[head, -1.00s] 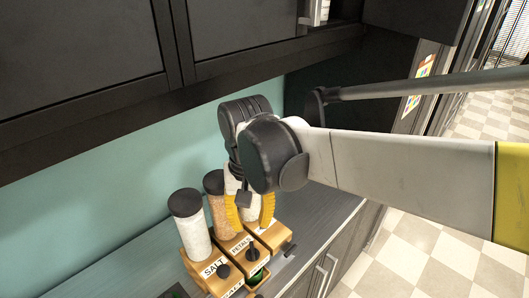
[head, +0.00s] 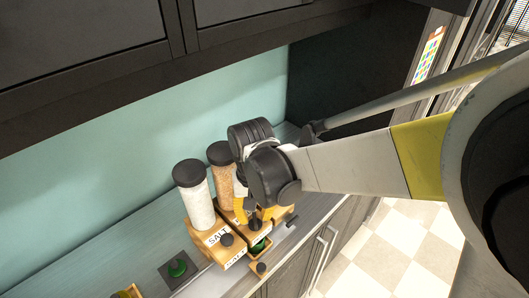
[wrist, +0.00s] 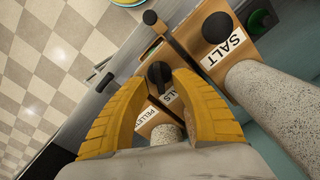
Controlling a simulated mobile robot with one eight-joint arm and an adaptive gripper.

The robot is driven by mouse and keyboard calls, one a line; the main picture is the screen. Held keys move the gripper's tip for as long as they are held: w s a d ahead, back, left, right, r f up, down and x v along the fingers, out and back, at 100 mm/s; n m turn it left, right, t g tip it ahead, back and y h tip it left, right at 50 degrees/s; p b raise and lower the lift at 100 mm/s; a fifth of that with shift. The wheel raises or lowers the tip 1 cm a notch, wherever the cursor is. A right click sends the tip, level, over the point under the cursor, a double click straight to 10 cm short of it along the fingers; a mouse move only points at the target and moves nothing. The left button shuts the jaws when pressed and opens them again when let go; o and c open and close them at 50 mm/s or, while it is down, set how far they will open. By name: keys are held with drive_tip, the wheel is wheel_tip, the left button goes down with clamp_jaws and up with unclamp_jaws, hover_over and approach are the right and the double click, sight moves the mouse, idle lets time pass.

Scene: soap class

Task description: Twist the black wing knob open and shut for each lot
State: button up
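The black wing knob (wrist: 158,75) sits on the front of a wooden dispenser in the wrist view, between the tips of my gripper's yellow fingers. My gripper (wrist: 162,84) is parted, one finger on each side of the knob; I cannot tell whether either finger touches it. In the head view my gripper (head: 254,208) is over the dispenser row, its fingers mostly hidden by my wrist. The wooden SALT dispenser (head: 211,238) stands to the left with its own black knob (head: 227,239) and a white-filled jar (head: 199,208). The label under my fingers is partly covered.
A jar of tan grains (head: 221,178) stands close behind my gripper. A small wooden drawer (head: 259,254) juts out in front. Dark cabinets (head: 90,60) hang above.

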drive_tip(key=shift+f, duration=0.65)
clamp_jaws()
